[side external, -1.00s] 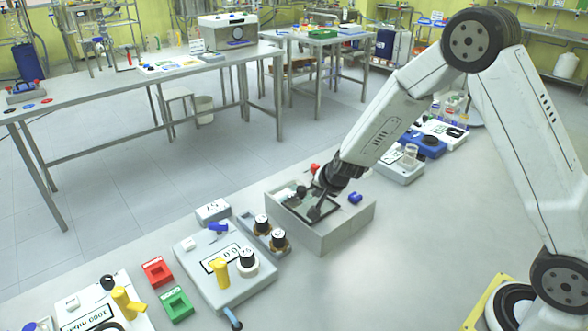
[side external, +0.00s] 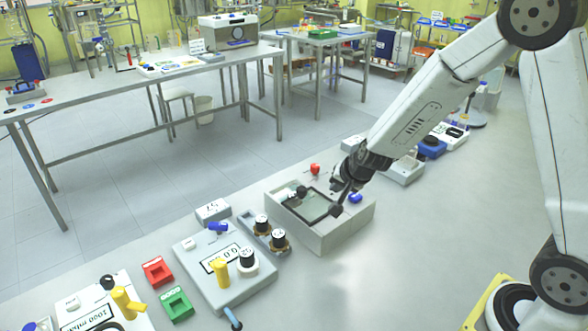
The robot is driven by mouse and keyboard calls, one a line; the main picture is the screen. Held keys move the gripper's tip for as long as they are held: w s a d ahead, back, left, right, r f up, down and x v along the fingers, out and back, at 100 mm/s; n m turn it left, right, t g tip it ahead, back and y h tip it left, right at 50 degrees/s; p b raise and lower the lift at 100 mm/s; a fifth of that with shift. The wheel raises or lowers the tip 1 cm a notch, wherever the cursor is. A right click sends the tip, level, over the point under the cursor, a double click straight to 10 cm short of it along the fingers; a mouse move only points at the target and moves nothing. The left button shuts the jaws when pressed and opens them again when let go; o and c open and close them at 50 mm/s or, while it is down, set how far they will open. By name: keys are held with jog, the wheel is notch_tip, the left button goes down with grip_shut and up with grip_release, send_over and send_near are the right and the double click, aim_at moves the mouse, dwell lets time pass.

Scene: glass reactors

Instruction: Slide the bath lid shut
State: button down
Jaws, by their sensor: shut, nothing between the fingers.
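The bath (side external: 325,238) is a pale grey open-topped box on the near bench, in the middle of the side view. A dark-edged, see-through panel (side external: 313,206), which looks like the lid, lies over part of its top, with a small dark knob (side external: 302,191) near its left side. Part of the opening shows to the left of the panel. My gripper (side external: 338,208) is shut and empty, pointing down over the right part of the bath, at the panel's right edge. I cannot tell whether it touches the panel. The gripper hides some of the bath's right side.
A blue knob (side external: 355,198) is at the bath's right end, and a red one (side external: 315,169) is behind it. A grey instrument (side external: 225,270) with yellow and black knobs stands to the left. Black-capped bottles (side external: 278,239) stand close by. The bench in front of the bath is clear.

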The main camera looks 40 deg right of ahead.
jog(key=shift+v, duration=2.05)
jog(key=shift+s+r, duration=0.15)
jog(key=d+m+y, duration=0.1)
jog(key=m, duration=0.5)
jog(key=d+m+y, duration=0.2)
jog(key=m, duration=0.4)
jog(key=d+m+y, duration=0.2)
jog(key=m, duration=0.5)
jog(key=shift+s+f+t, duration=0.3)
jog(key=shift+f+t, duration=0.05)
jog(key=shift+t, duration=0.05)
jog(key=shift+w+f, duration=0.15)
